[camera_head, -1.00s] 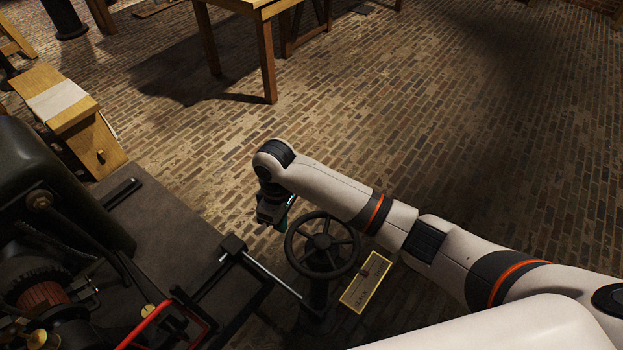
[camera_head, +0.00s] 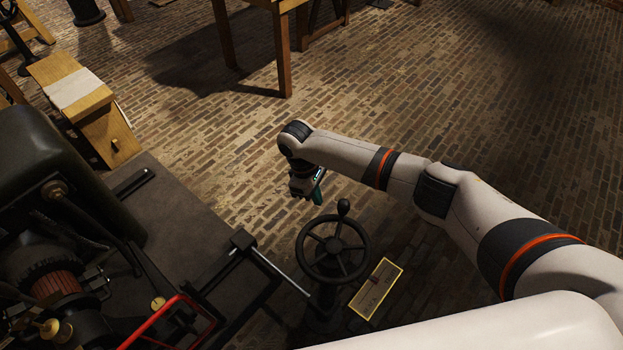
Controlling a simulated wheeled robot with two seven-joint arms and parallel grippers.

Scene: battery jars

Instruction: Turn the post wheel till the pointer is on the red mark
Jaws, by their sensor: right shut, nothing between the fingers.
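The dark post wheel (camera_head: 333,249) stands on a post at the lower middle, with several spokes and a ball-ended handle (camera_head: 343,207) rising from its far rim. A yellow-edged plate (camera_head: 376,289) lies just right of the post; its markings are too small to read. I cannot make out the pointer or a red mark. My right gripper (camera_head: 310,197) is above and beyond the wheel's far rim, left of the handle. It looks apart from the wheel, and its fingers are shut and empty. My left gripper is not in view.
A dark bench (camera_head: 185,235) with machinery fills the lower left. A thin metal rod (camera_head: 283,273) reaches from it toward the wheel post. A red bar (camera_head: 150,322) is nearer. A wooden table (camera_head: 283,60) stands far back. The brick floor (camera_head: 480,110) at right is open.

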